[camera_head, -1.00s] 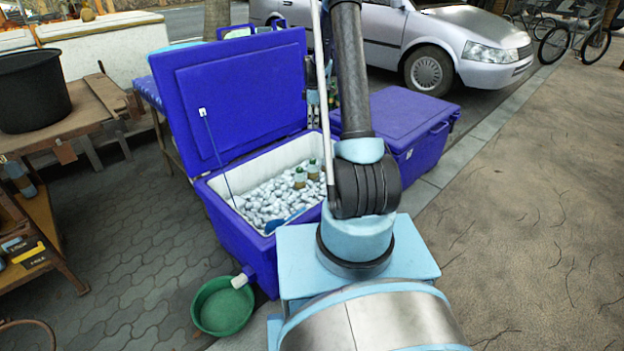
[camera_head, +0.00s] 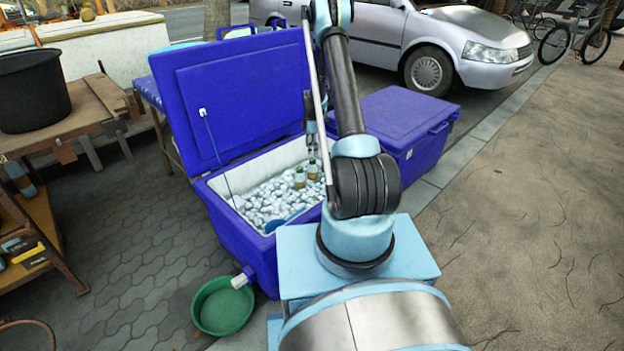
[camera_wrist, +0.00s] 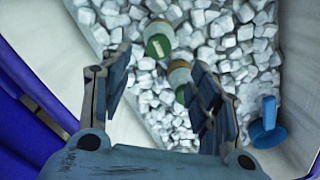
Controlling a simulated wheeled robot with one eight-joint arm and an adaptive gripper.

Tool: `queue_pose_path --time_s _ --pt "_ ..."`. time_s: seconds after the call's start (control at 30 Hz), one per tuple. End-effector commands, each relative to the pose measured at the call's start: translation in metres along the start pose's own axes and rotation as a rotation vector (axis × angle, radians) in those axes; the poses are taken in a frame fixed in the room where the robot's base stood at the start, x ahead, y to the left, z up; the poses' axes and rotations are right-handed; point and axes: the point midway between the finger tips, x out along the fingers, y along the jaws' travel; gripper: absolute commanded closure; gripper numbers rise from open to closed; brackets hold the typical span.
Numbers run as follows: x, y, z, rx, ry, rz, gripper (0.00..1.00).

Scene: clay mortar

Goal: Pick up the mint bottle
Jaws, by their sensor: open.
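I cannot tell which one is the mint bottle. One bottle (camera_head: 300,178) is nearer the cooler's middle and the other (camera_head: 313,170) is just to its right. In the wrist view, a green-topped bottle (camera_wrist: 157,42) shows between and beyond my fingertips. The second bottle (camera_wrist: 179,75) is partly hidden behind the right finger. My gripper (camera_wrist: 158,64) is open and empty. In the head view it hangs above the bottles (camera_head: 311,138).
The cooler's raised lid (camera_head: 235,100) stands behind the ice, and its white inner walls surround it. A blue scoop (camera_wrist: 267,125) lies in the ice. A closed blue cooler (camera_head: 405,120) stands to the right. A green basin (camera_head: 222,308) sits on the ground in front.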

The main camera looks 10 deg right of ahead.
Motion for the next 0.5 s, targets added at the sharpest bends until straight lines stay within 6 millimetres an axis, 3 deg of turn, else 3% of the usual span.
queue_pose_path --time_s 0.2,0.5 --pt "0.032 0.0 0.0 0.0 0.0 0.0 0.44" --pt "0.046 0.0 0.001 0.001 0.0 0.0 0.44"
